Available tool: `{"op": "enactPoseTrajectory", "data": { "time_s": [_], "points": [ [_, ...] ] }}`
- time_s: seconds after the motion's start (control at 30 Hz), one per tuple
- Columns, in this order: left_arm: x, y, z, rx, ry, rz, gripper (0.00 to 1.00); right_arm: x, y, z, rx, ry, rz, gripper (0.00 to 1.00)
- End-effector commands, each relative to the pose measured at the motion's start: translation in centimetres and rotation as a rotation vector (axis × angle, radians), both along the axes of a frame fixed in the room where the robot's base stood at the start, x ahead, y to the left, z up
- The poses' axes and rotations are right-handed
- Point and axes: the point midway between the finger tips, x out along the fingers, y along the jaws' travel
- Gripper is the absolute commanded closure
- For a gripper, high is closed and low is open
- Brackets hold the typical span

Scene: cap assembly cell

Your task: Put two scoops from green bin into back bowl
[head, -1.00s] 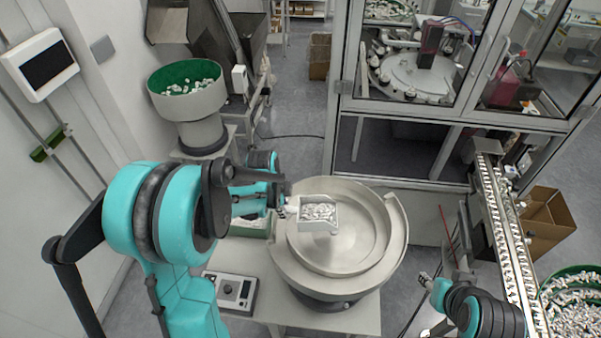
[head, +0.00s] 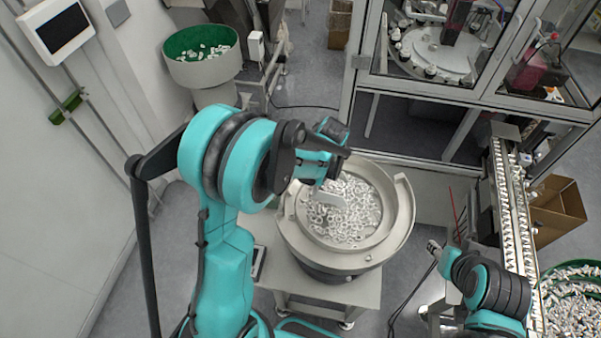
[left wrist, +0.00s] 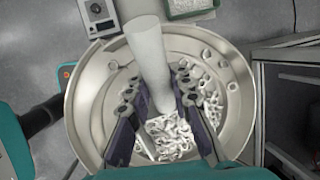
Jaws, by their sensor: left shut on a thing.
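My left gripper (left wrist: 157,82) is shut on the pale handle of the scoop (left wrist: 150,48). In the head view the scoop (head: 328,198) is tilted over the near steel bowl (head: 402,215), and my left arm hides most of the gripper. Many small white parts (head: 352,222) lie spread across that bowl's floor. A green-lined bowl (head: 200,72) with some white parts stands farther back at left. A green bin (head: 548,275) full of white parts is at lower right. My right gripper (head: 433,247) is right of the steel bowl; its fingers are too small to judge.
A tray of white parts (left wrist: 190,8) and a control box (left wrist: 97,12) sit beyond the steel bowl in the left wrist view. A glazed machine cabinet (head: 450,85) stands behind it. A conveyor (head: 512,215) and cardboard box (head: 558,208) are at right.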

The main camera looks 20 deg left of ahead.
Motion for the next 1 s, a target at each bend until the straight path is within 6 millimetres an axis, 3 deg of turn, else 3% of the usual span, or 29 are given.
{"op": "enactPoseTrajectory", "data": {
  "time_s": [0.17,0.8,1.0],
  "points": [
    [0.4,-1.3,2.3,0.151,0.041,-0.004,1.00,0.0,0.0,1.6,0.000,0.000,0.000,0.60],
    [2.1,-7.3,5.9,0.610,0.171,-0.001,1.00,0.0,0.0,-3.2,0.000,0.000,0.000,0.60],
    [2.4,-8.2,6.6,0.686,0.194,-0.001,1.00,0.0,0.0,-4.0,0.000,0.000,0.000,0.60]
  ]
}}
